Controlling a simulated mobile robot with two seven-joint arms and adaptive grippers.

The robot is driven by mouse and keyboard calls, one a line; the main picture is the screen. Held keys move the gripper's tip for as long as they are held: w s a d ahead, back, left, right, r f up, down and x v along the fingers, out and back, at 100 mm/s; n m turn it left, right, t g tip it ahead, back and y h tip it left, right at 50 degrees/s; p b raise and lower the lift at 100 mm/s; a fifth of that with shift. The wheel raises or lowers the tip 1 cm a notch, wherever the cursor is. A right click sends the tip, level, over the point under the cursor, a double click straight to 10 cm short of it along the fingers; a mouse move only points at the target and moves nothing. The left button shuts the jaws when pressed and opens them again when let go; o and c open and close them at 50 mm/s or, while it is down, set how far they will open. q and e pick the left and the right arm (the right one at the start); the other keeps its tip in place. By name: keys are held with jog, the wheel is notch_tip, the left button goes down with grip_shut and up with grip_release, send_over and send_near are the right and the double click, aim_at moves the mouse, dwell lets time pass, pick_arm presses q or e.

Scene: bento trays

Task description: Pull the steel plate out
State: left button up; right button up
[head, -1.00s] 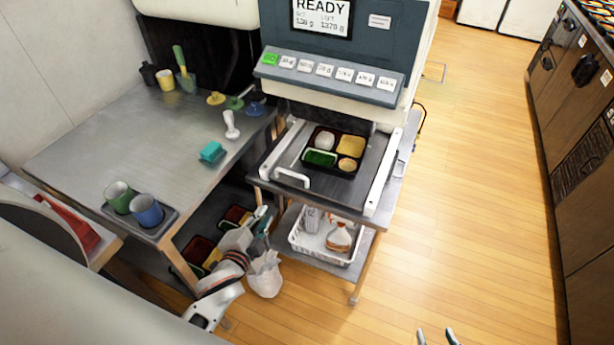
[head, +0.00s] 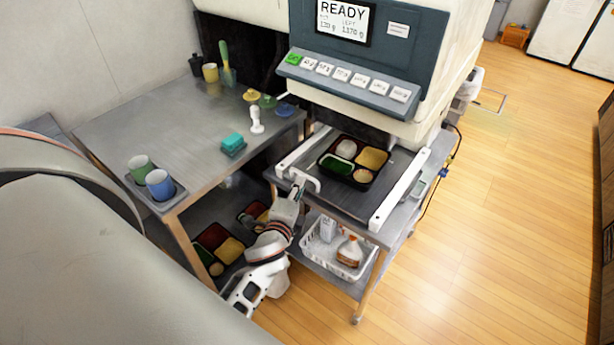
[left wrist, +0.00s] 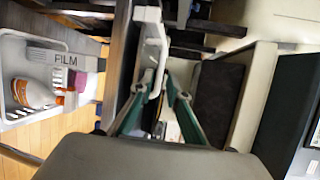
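The steel plate (head: 345,203) is a grey sheet between two white side rails under the machine, with a white bar handle (head: 308,178) at its front. A black bento tray (head: 340,174) with filled compartments sits on it. My left gripper (head: 299,184) is at the left part of the handle. In the left wrist view, the green-sided fingers of my left gripper (left wrist: 159,78) lie on either side of the white handle (left wrist: 152,45). Whether they press on it cannot be told. My right gripper is not in view.
A lower shelf holds a white basket (head: 318,256) with a spray bottle (head: 349,252). The steel table (head: 190,135) at left carries two cups, a teal sponge (head: 232,143) and a white stamp-like tool (head: 256,122). The wooden floor (head: 490,220) at right is clear.

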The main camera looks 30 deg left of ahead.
aim_at(304, 174)
pick_arm(q)
jog(key=x, duration=0.6)
jog(key=shift+w+f, duration=0.1)
jog(key=shift+w, duration=0.05)
grip_shut()
